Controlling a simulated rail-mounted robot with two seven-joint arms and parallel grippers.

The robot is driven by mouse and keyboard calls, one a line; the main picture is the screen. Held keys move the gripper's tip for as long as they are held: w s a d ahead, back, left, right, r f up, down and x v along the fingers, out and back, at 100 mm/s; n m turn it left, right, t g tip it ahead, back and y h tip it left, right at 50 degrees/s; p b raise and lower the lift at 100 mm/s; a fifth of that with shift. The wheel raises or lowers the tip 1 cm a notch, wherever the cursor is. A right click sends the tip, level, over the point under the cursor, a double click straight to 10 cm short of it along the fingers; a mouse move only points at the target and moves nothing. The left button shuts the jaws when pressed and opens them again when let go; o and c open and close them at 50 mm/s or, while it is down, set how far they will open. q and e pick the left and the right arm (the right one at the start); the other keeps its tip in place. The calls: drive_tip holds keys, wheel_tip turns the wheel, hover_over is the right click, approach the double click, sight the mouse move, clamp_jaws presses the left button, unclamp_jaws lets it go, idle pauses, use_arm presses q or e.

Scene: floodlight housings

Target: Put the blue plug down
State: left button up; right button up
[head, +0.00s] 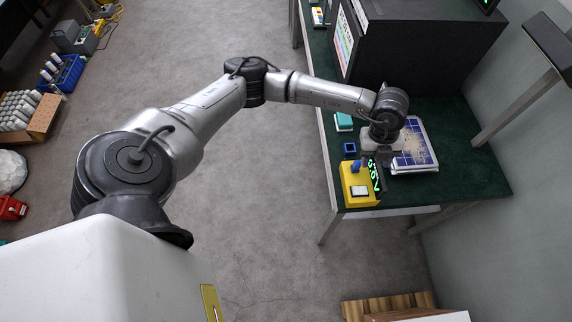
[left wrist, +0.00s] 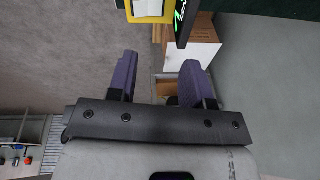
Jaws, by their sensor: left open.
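A small blue piece that looks like the blue plug (head: 356,167) stands at the back end of a yellow box (head: 361,197) with a pale panel, near the table's front corner. A dark blue square piece with a hollow middle (head: 350,149) sits just behind the box; I cannot tell whether it is a holder. My left gripper (head: 379,160) is beside the box, to its right, and its fingertips are hard to make out there. In the left wrist view its two purple fingers (left wrist: 160,72) are apart with nothing between them. The yellow box (left wrist: 150,10) shows beyond them. My right gripper is not in view.
A black display with green digits (head: 376,178) stands right beside the yellow box. A solar panel (head: 415,147) lies to the right on the dark green table (head: 470,185). A large black cabinet (head: 420,45) stands behind. A teal block (head: 343,121) sits near the left edge.

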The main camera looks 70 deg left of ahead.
use_arm(q)
drive_tip(key=s+d+r+m+h, duration=0.1)
drive_tip(key=s+d+m+h, duration=0.15)
drive_tip(key=d+h, duration=0.45)
drive_tip(key=s+d+r+m+h, duration=0.1)
drive_tip(key=s+d+r+h, duration=0.15)
drive_tip(key=d, duration=0.85)
wheel_tip(320, 180, up, 7)
drive_tip(key=d+n+t+h, duration=0.3)
drive_tip(key=n+t+h, duration=0.35)
drive_tip(key=t, duration=0.25)
drive_tip(key=s+a+f+n+t+y, duration=0.25)
drive_tip(key=a+f+n+y, duration=0.25)
drive_tip(key=a+n+y, duration=0.3)
drive_tip(key=s+a+f+n+t+y, duration=0.1)
drive_tip(key=a+f+n+t+y, duration=0.35)
drive_tip(key=n+y, duration=0.55)
drive_tip(key=s+a+f+g, duration=0.1)
drive_tip(key=s+f+g, duration=0.5)
drive_tip(key=s, duration=0.4)
drive_tip(key=s+a+f+g, duration=0.2)
drive_tip(key=s+f+g, duration=0.4)
drive_tip(key=s, duration=0.4)
drive_tip(key=shift+a+f+g, duration=0.2)
drive_tip(key=shift+f+g, duration=0.1)
drive_tip(key=shift+f, duration=0.05)
drive_tip(key=shift+r, duration=0.1)
